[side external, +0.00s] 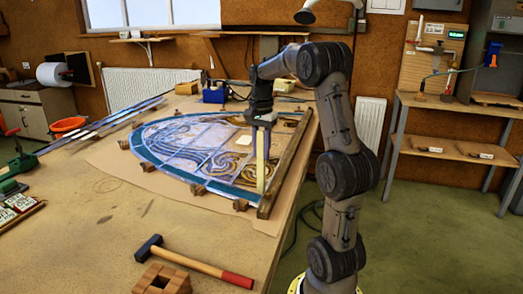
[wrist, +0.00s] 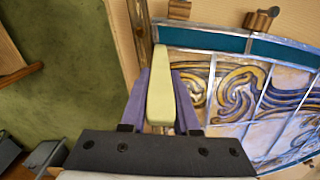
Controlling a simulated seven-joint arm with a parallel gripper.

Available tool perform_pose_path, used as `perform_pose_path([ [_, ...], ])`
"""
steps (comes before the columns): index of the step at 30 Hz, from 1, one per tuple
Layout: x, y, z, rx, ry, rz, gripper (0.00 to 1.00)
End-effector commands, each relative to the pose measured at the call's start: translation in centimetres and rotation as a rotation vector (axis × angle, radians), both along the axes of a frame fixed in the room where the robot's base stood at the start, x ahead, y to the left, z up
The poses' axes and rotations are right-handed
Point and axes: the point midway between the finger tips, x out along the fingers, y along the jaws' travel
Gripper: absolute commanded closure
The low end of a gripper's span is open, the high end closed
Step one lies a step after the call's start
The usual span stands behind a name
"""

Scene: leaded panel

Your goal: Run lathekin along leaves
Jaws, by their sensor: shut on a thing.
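My gripper (side external: 262,122) is shut on the lathekin (side external: 261,160), a pale yellow flat stick. In the side view it hangs upright with its lower end at the right edge of the leaded panel (side external: 200,133), close to the wooden batten (side external: 288,160). In the wrist view the lathekin (wrist: 161,88) stands out between the purple fingers (wrist: 160,100), its far end near the corner of the blue glass border. Whether its tip touches the lead cannot be told. The panel has blue border glass and swirling amber and violet pieces.
Wooden blocks (side external: 198,190) stand around the panel's curved edge. A hammer (side external: 190,262) and stacked small wooden blocks (side external: 162,280) lie at the table's front. Lead strips (side external: 100,125) lie at the left. The bench between is clear.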

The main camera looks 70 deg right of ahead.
Motion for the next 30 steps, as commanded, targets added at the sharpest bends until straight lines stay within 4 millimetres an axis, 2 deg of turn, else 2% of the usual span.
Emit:
perform_pose_path([
  [30,0.02,-0.02,-0.50,-0.001,-0.001,0.000,1.00],
])
